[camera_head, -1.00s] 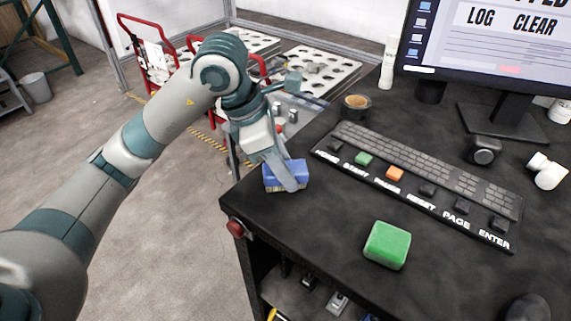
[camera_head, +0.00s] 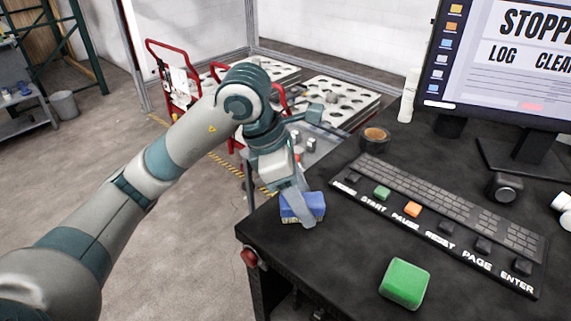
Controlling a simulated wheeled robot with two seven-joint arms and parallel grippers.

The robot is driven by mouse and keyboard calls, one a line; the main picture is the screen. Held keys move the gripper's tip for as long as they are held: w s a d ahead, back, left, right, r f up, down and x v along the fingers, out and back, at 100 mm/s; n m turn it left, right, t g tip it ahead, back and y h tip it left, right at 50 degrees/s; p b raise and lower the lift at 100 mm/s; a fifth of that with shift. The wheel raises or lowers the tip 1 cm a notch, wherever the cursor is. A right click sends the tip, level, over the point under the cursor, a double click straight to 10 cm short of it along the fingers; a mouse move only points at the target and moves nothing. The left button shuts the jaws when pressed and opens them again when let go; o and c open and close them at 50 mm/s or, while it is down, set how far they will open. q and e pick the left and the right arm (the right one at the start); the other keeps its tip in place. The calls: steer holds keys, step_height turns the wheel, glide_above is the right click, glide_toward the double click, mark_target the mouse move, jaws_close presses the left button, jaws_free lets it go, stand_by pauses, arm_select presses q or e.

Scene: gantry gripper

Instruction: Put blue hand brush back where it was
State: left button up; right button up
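The other finger is hidden behind the wrist and the brush. Whether the fingers press on the brush cannot be told, nor whether its bristles touch the desk top. My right gripper is not in view.
A green block (camera_head: 404,283) lies at the desk's front. A keyboard (camera_head: 450,205) with a labelled button strip, a small round cup (camera_head: 375,139), a white bottle (camera_head: 409,97) and a monitor (camera_head: 505,60) stand behind. A red button (camera_head: 249,257) is on the desk's side.

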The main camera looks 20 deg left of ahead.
arm_select(q)
steer(key=b+v, duration=0.3)
steer(key=v, duration=0.7)
steer(key=shift+w+b, duration=0.1)
steer(key=shift+b, duration=0.3)
steer(key=shift+v, duration=0.9)
stand_by(0.5)
